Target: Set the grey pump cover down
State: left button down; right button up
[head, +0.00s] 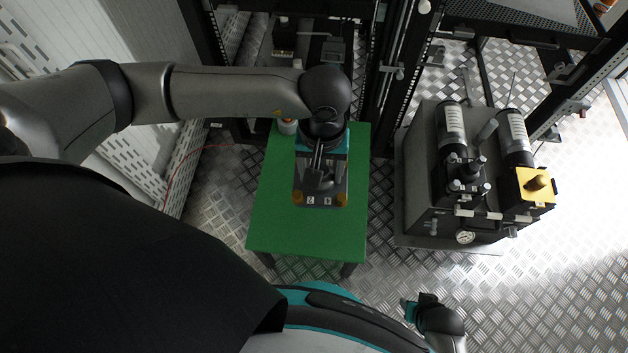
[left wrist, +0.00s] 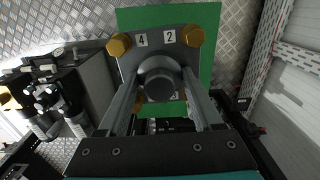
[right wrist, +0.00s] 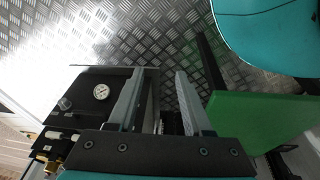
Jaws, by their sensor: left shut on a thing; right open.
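The grey pump cover (head: 322,190) is a flat plate with a round dark knob, number labels and brass-coloured bolts at its corners. My left gripper (head: 319,176) is over the green table (head: 276,228), its fingers shut on the knob. In the left wrist view, the cover (left wrist: 184,52) shows labels 4 and 2, with the knob (left wrist: 159,80) between the fingers. The green top shows around the plate; I cannot tell whether the plate touches it. My arm hides the cover's far part. My right gripper (head: 420,306) is open and empty, low at the front right.
A pump unit (head: 425,190) with two cylinders, a gauge (head: 465,237) and a yellow cover (head: 530,190) stands on the floor right of the table. A small orange-and-white container (head: 287,126) is at the table's back left. The table's front part is bare. Rack frames stand behind.

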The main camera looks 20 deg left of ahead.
jog(key=w+a+r+t+b, duration=0.1)
jog(key=w+a+r+b, duration=0.1)
jog(key=r+b, duration=0.5)
jog(key=w+a+r+t+b, duration=0.1)
jog(key=w+r+b, duration=0.1)
jog(key=r, duration=0.8)
pick_arm(q)
jog(key=w+f+n+b, duration=0.1)
jog(key=f, duration=0.7)
jog(key=w+f+n+b, duration=0.1)
jog(key=f, duration=0.7)
jog(key=d+f+n+b, duration=0.1)
jog(key=f, duration=0.7)
jog(key=shift+w+d+n, duration=0.1)
jog(key=shift+w+n, duration=0.2)
jog(key=shift+w, duration=0.1)
jog(key=shift+f+b, duration=0.35)
jog(key=shift+f, duration=0.1)
jog(key=shift+f+b, duration=0.3)
jog(key=shift+f, duration=0.25)
jog(key=shift+f+b, duration=0.55)
jog(key=shift+f, duration=0.85)
pick_arm(e)
jog(key=w+a+r+t+y, duration=0.1)
jog(key=w+a+t+y, duration=0.1)
jog(key=a+t, duration=0.3)
jog(key=w+a+r+t+y, duration=0.2)
jog(key=w+a+t+y, duration=0.1)
jog(key=a+t, duration=0.3)
jog(key=shift+y, duration=0.6)
